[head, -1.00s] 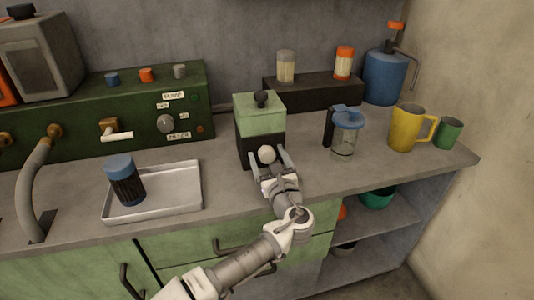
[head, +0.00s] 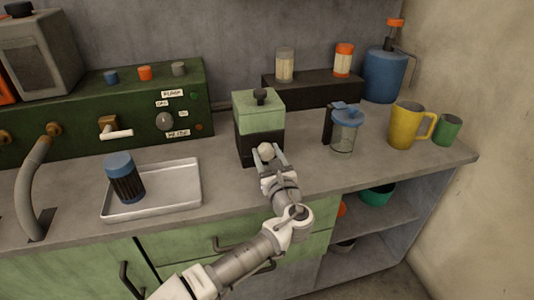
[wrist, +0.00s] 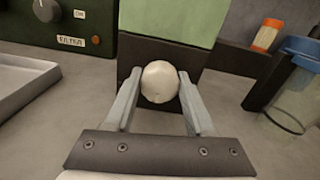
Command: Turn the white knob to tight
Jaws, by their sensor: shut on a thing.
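The white knob (head: 265,150) is a round ball on the dark lower front of a box with a pale green top (head: 259,104). It also shows in the wrist view (wrist: 160,82), centred between the fingers. My gripper (head: 270,157) is shut on the knob, one finger on each side. In the wrist view the fingers (wrist: 158,90) reach it from below left and below right. I see no tight or loose marks near the knob.
A metal tray (head: 178,196) with a blue-lidded jar (head: 123,178) lies to the left. A clear blue-lidded jug (head: 345,130) stands close on the right, then a yellow mug (head: 405,126). A green control panel (head: 70,128) stands behind left. The counter before the box is clear.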

